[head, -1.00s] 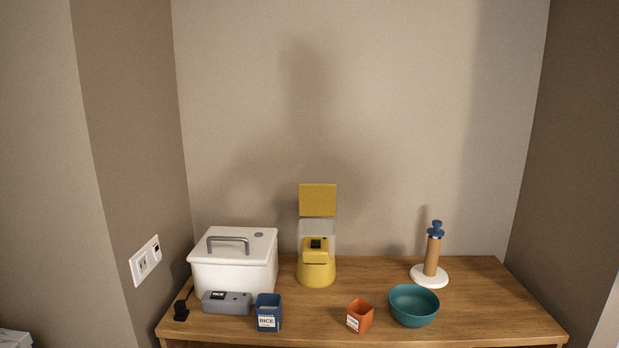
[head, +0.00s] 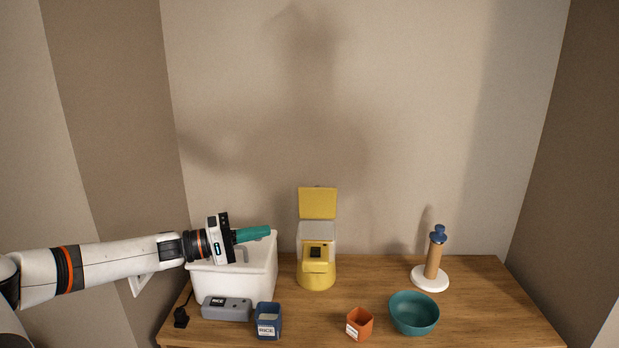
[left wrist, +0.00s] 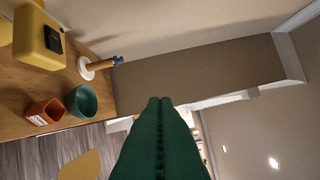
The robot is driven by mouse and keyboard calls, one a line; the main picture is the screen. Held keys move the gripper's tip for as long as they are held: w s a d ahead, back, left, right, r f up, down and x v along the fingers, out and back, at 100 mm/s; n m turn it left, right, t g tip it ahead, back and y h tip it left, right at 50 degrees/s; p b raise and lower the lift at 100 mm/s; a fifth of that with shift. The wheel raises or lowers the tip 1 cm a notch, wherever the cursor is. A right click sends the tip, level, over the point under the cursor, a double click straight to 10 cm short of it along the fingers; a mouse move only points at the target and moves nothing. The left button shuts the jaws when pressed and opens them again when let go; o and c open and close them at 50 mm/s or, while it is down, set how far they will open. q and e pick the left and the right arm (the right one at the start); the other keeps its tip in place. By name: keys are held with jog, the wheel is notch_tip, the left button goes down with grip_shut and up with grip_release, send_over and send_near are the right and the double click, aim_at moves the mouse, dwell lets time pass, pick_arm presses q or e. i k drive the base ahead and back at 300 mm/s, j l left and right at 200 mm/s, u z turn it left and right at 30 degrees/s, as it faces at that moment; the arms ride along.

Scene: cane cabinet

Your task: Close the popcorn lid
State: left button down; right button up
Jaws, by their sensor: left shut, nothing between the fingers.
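The yellow popcorn machine (head: 318,272) stands near the back middle of the wooden cabinet top. Its yellow lid (head: 318,203) is raised upright above the pale, see-through upper part. Part of the yellow machine also shows at the top left of the left wrist view (left wrist: 38,38). My left gripper (head: 268,231) has green fingers and is shut and empty. It is above the white box, to the left of the raised lid and apart from it. The shut fingers fill the lower middle of the left wrist view (left wrist: 160,100). My right gripper is not in view.
The white lidded box (head: 235,285) stands left of the machine, partly hidden by my left arm. In front are a grey device (head: 227,309), a blue rice container (head: 268,320), an orange cup (head: 360,324) and a teal bowl (head: 414,313). A paper-towel-like holder (head: 434,262) stands at right.

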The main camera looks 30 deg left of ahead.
aim_at(316, 202)
jog(key=i+j, duration=0.95)
jog(key=i, duration=0.1)
